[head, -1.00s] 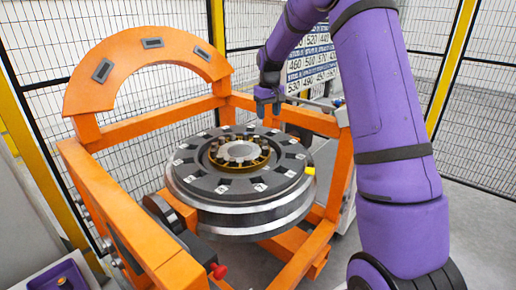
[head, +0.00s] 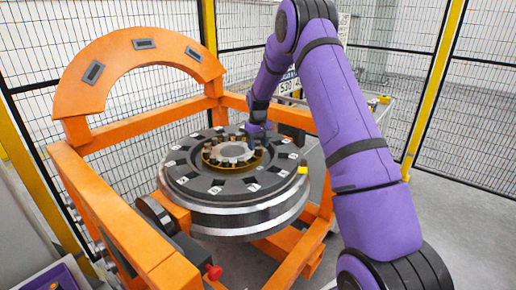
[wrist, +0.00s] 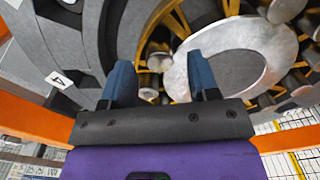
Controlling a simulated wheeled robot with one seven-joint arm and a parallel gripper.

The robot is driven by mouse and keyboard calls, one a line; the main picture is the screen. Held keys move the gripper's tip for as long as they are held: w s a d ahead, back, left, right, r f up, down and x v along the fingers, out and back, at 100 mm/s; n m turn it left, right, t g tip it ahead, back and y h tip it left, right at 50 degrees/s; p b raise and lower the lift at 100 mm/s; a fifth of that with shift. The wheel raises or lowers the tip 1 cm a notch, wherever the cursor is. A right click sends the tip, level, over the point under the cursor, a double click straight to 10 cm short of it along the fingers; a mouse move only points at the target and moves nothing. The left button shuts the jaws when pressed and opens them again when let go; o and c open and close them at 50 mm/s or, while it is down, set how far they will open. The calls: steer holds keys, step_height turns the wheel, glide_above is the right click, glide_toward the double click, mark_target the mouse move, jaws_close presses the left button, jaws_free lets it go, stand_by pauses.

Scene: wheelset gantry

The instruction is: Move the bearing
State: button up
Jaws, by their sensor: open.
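The bearing (head: 210,158) is a golden cage ring with dark rollers, seated around the pale hub (head: 234,151) at the middle of the dark wheel (head: 182,183). In the wrist view, the yellow cage (wrist: 146,38) and silver rollers show close up, beside the pale round hub face (wrist: 240,62). My gripper (wrist: 162,72) is open, its two blue fingers pointing at the bearing's edge. A silver roller shows between the fingertips; I cannot tell whether they touch. In the head view, my gripper (head: 258,130) is low at the bearing's far right side, its fingertips hidden.
An orange gantry frame (head: 100,185) with an arch (head: 143,44) surrounds the wheel. A yellow marker (head: 302,170) sits on the wheel's right rim. A red knob (head: 213,271) stands at the front. A grey table (head: 370,112) is behind my arm, and mesh fencing encloses the area.

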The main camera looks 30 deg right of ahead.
steer(key=shift+f, duration=0.9)
jaws_close()
